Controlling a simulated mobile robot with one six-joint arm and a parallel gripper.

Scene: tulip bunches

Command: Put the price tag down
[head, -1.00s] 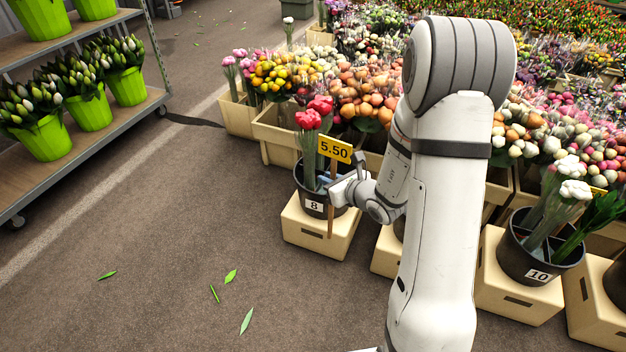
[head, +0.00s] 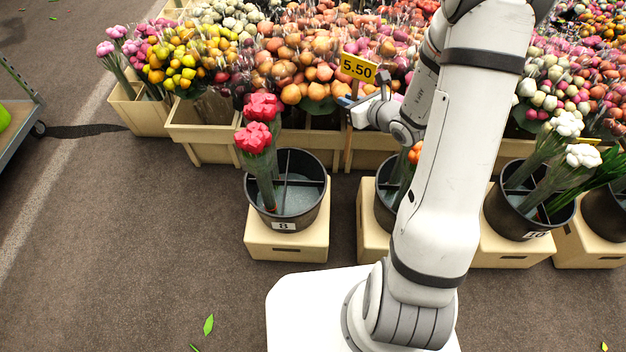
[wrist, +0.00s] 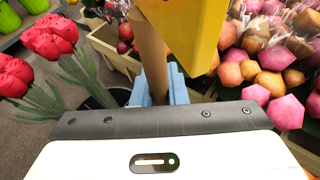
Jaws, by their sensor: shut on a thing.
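The price tag is a yellow board (head: 358,68) reading 5.50 on a wooden stick. My gripper (head: 352,103) is shut on the stick below the board, and the tag stands about upright. In the wrist view the blue fingertips (wrist: 158,88) close around the stick (wrist: 150,55), with the yellow board (wrist: 190,30) near the camera. The gripper is to the right of and beyond the black bucket (head: 318,215) marked 8, which holds red tulips (head: 258,135). The stick's lower end appears in front of a wooden crate; whether it touches anything I cannot tell.
Bucket 8 stands on a cream box (head: 290,245). Another black bucket (head: 385,205) stands to its right, partly behind my arm, then bucket 10 (head: 515,222) with white tulips. Crates of bunches (head: 205,135) line the back. The floor at left (head: 120,230) is open.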

